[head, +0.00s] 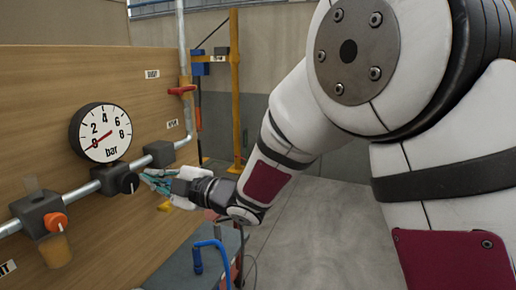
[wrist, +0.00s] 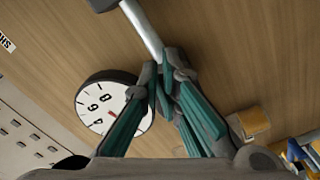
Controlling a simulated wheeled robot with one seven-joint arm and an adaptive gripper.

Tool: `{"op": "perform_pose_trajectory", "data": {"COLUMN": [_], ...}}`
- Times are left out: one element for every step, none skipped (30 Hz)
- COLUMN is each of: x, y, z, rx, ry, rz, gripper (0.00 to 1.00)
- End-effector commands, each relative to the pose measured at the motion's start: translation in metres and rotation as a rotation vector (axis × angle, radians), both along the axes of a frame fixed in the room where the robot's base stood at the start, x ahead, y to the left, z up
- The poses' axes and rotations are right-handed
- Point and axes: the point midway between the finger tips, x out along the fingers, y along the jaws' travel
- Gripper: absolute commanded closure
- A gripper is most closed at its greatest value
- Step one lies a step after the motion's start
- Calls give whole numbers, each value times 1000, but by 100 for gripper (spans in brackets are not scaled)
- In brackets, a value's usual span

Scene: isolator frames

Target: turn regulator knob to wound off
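The black regulator knob (head: 130,183) sticks out from a dark block on the grey pipe, just below the pressure gauge (head: 101,132). The gauge has a white face marked bar, and its red needle points near 0. My gripper (head: 146,178) has its teal-lined fingertips right beside the knob, on its right. In the wrist view the fingertips of my gripper (wrist: 162,76) lie near each other over the pipe, beside the gauge (wrist: 108,104). The knob is not clear there. I cannot tell whether the fingers touch or hold it.
An orange knob (head: 55,222) sits on another block at the lower left of the pipe (head: 82,193). A red valve handle (head: 182,90) is higher up on the right. The wooden panel (head: 40,110) stands behind. A yellow post (head: 235,85) stands further back.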

Motion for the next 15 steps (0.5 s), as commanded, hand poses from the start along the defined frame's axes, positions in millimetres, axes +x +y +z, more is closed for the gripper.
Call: {"op": "perform_pose_trajectory", "data": {"x": [-8,-7,-7,-6,-6,-7,-7,-8,-9,-10,-11,-12,-12,-13,-14], "y": [7,7,7,7,6,5,3,1,-3,-6,-10,-14,-18,-21,-26], "z": [-3,-3,-3,-3,-3,-2,-2,-2,-2,-1,-2,-2,-2,-2,-2], "rx": [0,-1,-1,-1,-1,-1,-1,-2,-1,-1,-2,-2,-2,-2,-2], "ry": [1,1,2,2,2,2,2,2,1,1,2,3,2,2,2], "rz": [27,27,27,27,27,27,27,26,25,24,22,20,19,18,17], "gripper": [100,100,100,100,100,100,100,100,100,100,100,100,100,100,100]}}
